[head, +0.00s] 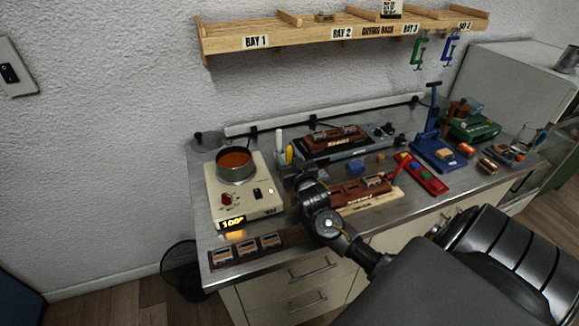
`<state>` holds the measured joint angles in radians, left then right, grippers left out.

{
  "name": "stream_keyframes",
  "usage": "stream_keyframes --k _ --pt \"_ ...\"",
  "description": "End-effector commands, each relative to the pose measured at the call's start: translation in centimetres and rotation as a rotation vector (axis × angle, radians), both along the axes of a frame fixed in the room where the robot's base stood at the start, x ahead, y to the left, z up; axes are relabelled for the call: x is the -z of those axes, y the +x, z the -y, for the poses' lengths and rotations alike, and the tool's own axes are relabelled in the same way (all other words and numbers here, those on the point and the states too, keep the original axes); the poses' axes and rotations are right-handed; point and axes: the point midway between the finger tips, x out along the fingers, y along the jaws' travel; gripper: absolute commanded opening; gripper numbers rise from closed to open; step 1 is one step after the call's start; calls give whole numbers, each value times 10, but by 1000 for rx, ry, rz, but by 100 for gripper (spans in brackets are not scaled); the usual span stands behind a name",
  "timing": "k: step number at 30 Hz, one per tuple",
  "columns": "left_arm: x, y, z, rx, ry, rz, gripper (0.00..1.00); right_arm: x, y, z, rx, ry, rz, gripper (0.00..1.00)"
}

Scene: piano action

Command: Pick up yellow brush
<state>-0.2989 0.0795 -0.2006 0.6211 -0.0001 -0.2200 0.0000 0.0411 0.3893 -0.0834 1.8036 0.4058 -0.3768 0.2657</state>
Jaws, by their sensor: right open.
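The yellow brush (289,154) shows as a small upright yellow shape on the bench, just right of the hot plate. My right gripper (291,169) is at the end of the dark arm that reaches in from the lower right. It is open and close to the brush, in front of its lower part. The brush's lower end is hidden, and I cannot tell whether the fingers touch it or stand around it. My left gripper is not in view.
A hot plate (245,206) with a pot (235,166) stands to the left. A white upright piece (279,140) is beside the brush. A clamped fixture (331,148) and a brown block assembly (362,192) lie to the right. A wooden rack (300,33) hangs above.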

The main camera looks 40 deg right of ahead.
Motion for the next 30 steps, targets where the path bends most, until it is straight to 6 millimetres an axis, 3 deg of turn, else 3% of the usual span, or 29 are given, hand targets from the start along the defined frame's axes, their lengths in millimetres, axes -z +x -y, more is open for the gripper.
stream_keyframes --k 4,14,23,26,30 --pt "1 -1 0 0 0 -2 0 0 0 0 0 0 0 43" --pt "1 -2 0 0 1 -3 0 0 -1 0 0 0 0 0" --pt "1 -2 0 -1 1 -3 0 -1 0 0 0 0 1 0" --pt "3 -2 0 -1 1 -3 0 -9 0 0 1 0 4 0" --pt "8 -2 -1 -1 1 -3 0 -35 0 0 1 -1 6 0"
